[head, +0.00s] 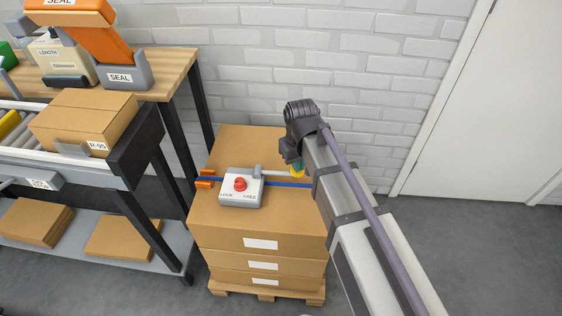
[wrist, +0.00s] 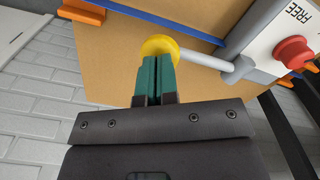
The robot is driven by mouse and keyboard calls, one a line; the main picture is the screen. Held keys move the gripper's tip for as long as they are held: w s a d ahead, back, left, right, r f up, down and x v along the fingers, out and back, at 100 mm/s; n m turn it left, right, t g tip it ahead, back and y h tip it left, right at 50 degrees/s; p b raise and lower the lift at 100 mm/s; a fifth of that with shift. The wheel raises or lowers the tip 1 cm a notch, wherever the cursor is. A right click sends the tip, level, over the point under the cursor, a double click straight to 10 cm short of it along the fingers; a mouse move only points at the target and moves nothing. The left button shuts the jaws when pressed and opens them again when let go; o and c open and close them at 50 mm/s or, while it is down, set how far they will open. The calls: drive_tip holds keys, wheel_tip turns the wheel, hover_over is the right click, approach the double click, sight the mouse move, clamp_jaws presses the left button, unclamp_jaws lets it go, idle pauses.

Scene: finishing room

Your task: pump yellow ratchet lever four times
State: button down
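The ratchet unit (head: 241,196) is a light grey box on top of the carton stack, marked LOCK and FREE, with a red knob (head: 240,184). Its grey lever rod (wrist: 205,61) runs sideways from the unit and ends in a round yellow knob (wrist: 160,45). In the head view the yellow knob (head: 297,175) shows only partly, beneath my wrist. My gripper (wrist: 155,62) has its green fingers together, with only a thin line between them. The fingertips are at the edge of the yellow knob; whether they touch it I cannot tell. The knob is not between the fingers.
A blue strap (head: 285,184) crosses the cartons (head: 262,228), with an orange buckle (head: 204,181) at left. A roller conveyor with a carton (head: 85,118) and a bench (head: 170,66) stand left. A brick wall is behind; floor at right is clear.

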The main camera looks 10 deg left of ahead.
wheel_tip(320, 180, up, 7)
drive_tip(key=a+p, duration=0.2)
drive_tip(key=p, duration=0.5)
drive_tip(key=shift+s, duration=0.15)
idle(0.5)
drive_tip(key=shift+f+b, duration=1.15)
drive_tip(key=shift+b, duration=0.05)
drive_tip(key=shift+f, duration=0.15)
drive_tip(key=shift+f+b, duration=0.45)
drive_tip(key=shift+b, duration=0.1)
